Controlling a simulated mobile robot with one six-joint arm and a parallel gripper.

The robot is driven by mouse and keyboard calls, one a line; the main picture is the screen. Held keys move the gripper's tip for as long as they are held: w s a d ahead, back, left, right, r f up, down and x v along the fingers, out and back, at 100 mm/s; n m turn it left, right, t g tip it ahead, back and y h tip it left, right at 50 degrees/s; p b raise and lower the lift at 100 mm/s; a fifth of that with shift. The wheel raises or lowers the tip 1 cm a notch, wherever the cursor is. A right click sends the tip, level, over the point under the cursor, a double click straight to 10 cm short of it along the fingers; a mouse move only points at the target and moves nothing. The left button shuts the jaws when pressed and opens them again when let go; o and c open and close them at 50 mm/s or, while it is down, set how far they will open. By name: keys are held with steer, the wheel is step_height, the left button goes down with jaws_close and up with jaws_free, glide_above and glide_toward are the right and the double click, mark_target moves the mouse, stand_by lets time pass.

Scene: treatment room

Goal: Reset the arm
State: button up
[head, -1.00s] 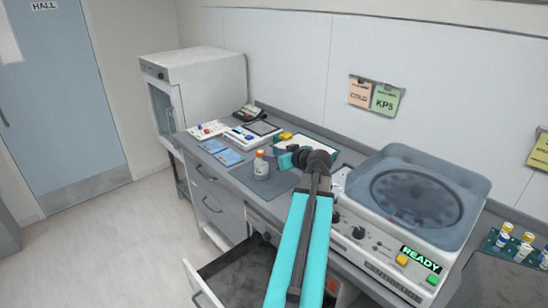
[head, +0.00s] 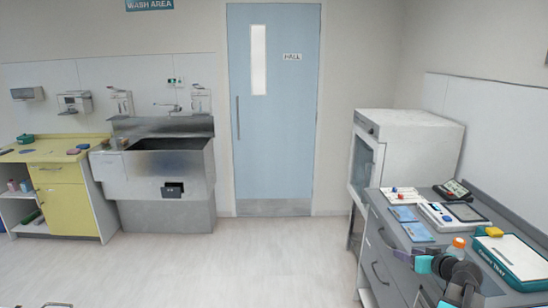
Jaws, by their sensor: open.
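My gripper (head: 424,264) is at the lower right of the head view, in front of the grey counter. Its teal jaws point left and are open, with nothing seen between them. My dark wrist behind the jaws hides part of a bottle with an orange cap (head: 458,242) on the counter. The rest of my arm runs out of the bottom of the picture.
The grey counter (head: 385,232) at right holds blue packets (head: 403,214), a device with a dark screen (head: 465,212) and a teal-edged tray (head: 515,258). A white cabinet (head: 415,140) stands behind. The floor (head: 270,265) toward the blue door (head: 272,110) and sink (head: 160,165) is clear.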

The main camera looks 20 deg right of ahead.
steer(key=w+a+f+n+g+y, duration=0.1)
steer(key=w+a+f, duration=0.3)
steer(key=a, duration=0.2)
steer(key=w+a+f+n+y, duration=0.1)
steer(key=w+a+f+y, duration=0.15)
steer(key=a+f, duration=0.2)
steer(key=a+f+n+g+y, duration=0.1)
steer(key=a+f+g, duration=0.1)
steer(key=a+f, duration=0.65)
steer(key=a+f+n+g+y, duration=0.15)
steer(key=a+f, duration=0.35)
steer(key=a, duration=0.7)
steer(key=a+f+n+g+y, duration=0.1)
steer(key=a+f+g, duration=0.1)
steer(key=a+f, duration=0.65)
steer(key=s+a+f+n+g, duration=0.1)
steer(key=s+a+f+g, duration=0.3)
steer(key=s+a+f, duration=0.4)
steer(key=s+a+f+n+g, duration=0.1)
steer(key=s+a+f+g, duration=0.3)
steer(key=s+a, duration=0.6)
steer(key=s+d+f+m+g+h, duration=0.2)
steer(key=s, duration=0.5)
steer(key=s+d+f+m+g+h, duration=0.1)
steer(key=s+d+f+m+h, duration=0.1)
steer(key=s, duration=0.5)
steer(key=shift+d+g+h, duration=0.3)
steer(key=shift+g+h, duration=0.05)
steer(key=shift+h, duration=0.05)
steer(key=shift+c, duration=0.4)
